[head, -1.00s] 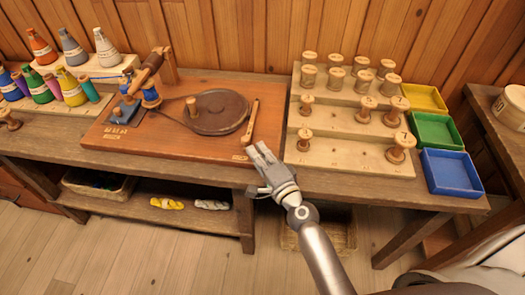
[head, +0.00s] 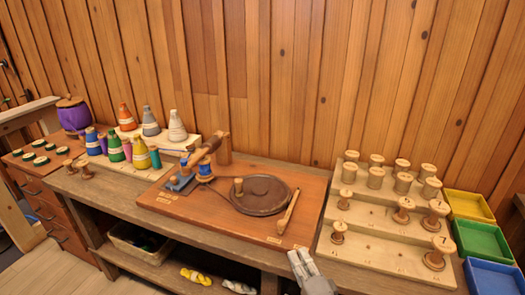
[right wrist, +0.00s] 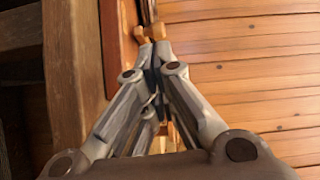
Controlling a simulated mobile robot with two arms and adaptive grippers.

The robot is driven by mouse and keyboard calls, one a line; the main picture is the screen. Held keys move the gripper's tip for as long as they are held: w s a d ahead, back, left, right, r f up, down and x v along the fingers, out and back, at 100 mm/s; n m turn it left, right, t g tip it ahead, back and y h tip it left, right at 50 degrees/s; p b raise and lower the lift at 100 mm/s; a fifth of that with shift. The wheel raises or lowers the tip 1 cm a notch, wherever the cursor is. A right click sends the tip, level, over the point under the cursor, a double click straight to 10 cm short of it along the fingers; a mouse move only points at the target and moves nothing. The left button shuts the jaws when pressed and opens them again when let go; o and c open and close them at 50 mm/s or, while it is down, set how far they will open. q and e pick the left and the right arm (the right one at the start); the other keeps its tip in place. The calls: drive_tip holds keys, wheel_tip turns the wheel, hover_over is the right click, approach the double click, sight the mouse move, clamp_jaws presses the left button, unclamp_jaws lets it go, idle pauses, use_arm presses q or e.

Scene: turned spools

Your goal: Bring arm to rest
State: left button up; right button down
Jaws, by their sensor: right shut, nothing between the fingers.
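My right gripper (head: 303,265) is at the bottom of the head view, at the front edge of the workbench (head: 150,222). Its fingers are together and hold nothing. In the right wrist view the closed fingers (right wrist: 151,50) fill the middle, with a wooden plank surface to the right and dark wooden beams to the left. Only the hand end of my right arm shows in the head view. My left gripper is in neither view.
A winding board with a round dark wheel (head: 261,194) lies left of my right gripper. A stepped rack (head: 381,248) with several wooden spools stands to its right. Yellow, green and blue trays (head: 493,278) sit at the far right. Thread cones (head: 151,122) stand at the back left.

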drive_tip(key=s+a+f+n+g+y, duration=0.2)
drive_tip(key=s+f+n+g, duration=0.15)
drive_tip(key=s+n, duration=0.35)
drive_tip(key=s+a+f+n+g+y, duration=0.1)
drive_tip(key=s+a+f+n+g, duration=0.15)
drive_tip(key=s+n+g, duration=0.4)
drive_tip(key=s+d+f+n+g+h, duration=0.1)
drive_tip(key=s+d+n+g+h, duration=0.15)
drive_tip(key=s+d, duration=0.4)
drive_tip(key=s+d+n+g+h, duration=0.1)
drive_tip(key=s+d+g+h, duration=0.2)
drive_tip(key=s, duration=0.6)
wheel_tip(320, 180, down, 27)
drive_tip(key=s, duration=0.1)
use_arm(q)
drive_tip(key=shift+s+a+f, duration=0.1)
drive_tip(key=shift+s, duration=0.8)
use_arm(e)
drive_tip(key=s+d+f, duration=0.2)
drive_tip(key=s+f, duration=0.6)
drive_tip(key=s+d+f+g, duration=0.1)
drive_tip(key=s+d+f, duration=0.1)
drive_tip(key=s+f, duration=0.5)
drive_tip(key=shift+s+f+n, duration=0.3)
drive_tip(key=shift+s+f, duration=0.1)
drive_tip(key=shift+s, duration=0.65)
drive_tip(key=shift+h, duration=0.25)
